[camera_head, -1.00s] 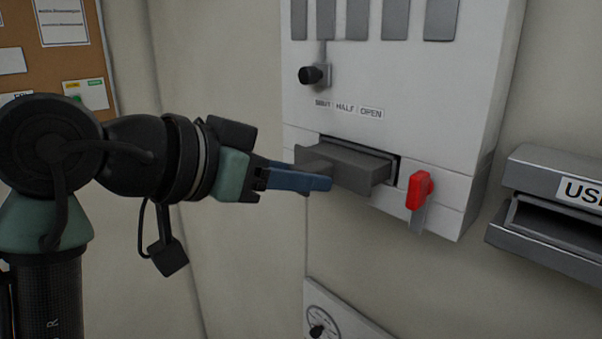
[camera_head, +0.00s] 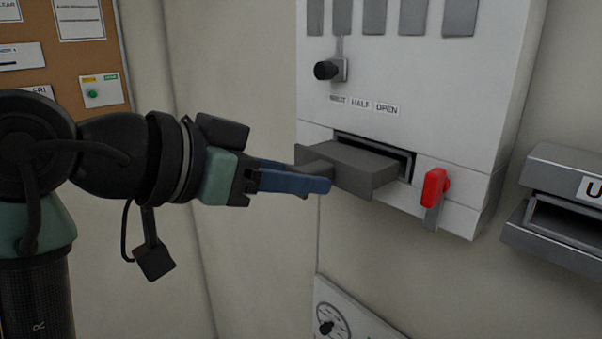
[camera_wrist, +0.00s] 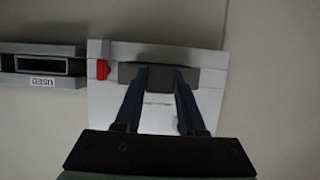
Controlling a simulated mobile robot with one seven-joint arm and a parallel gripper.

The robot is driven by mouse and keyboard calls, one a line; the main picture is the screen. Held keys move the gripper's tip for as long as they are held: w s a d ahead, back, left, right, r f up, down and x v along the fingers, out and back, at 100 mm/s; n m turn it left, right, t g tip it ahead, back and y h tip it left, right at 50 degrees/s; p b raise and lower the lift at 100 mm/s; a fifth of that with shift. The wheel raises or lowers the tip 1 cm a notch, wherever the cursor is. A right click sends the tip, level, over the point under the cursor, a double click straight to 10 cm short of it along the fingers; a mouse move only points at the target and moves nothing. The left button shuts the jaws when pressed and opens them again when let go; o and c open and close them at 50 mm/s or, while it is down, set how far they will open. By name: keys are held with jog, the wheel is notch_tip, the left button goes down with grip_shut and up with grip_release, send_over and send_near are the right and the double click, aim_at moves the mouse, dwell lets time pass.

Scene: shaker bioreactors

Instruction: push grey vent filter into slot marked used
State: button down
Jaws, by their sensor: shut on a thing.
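The grey vent filter (camera_head: 365,168) is a flat block with a handle, sticking partly out of a slot in the white panel (camera_head: 465,190). My gripper (camera_head: 318,182) is shut on the filter's handle, its blue fingers coming from the left. The used slot (camera_head: 565,220) is a grey metal holder with an open mouth on the wall at the right, empty as far as visible. Its "USED" label (camera_wrist: 42,81) reads upside down in the wrist view.
A red lever (camera_head: 435,187) sits just right of the filter's slot. A black knob (camera_head: 327,70) stands above, over the "HALF" and "OPEN" labels. Bare wall lies between the panel and the used holder.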

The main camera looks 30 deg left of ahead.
jog(key=shift+s+a, duration=0.1)
jog(key=shift+s, duration=0.15)
jog(key=s, duration=0.1)
jog(key=s+a, duration=0.1)
jog(key=shift+s, duration=0.3)
dwell(0.4)
dwell(0.9)
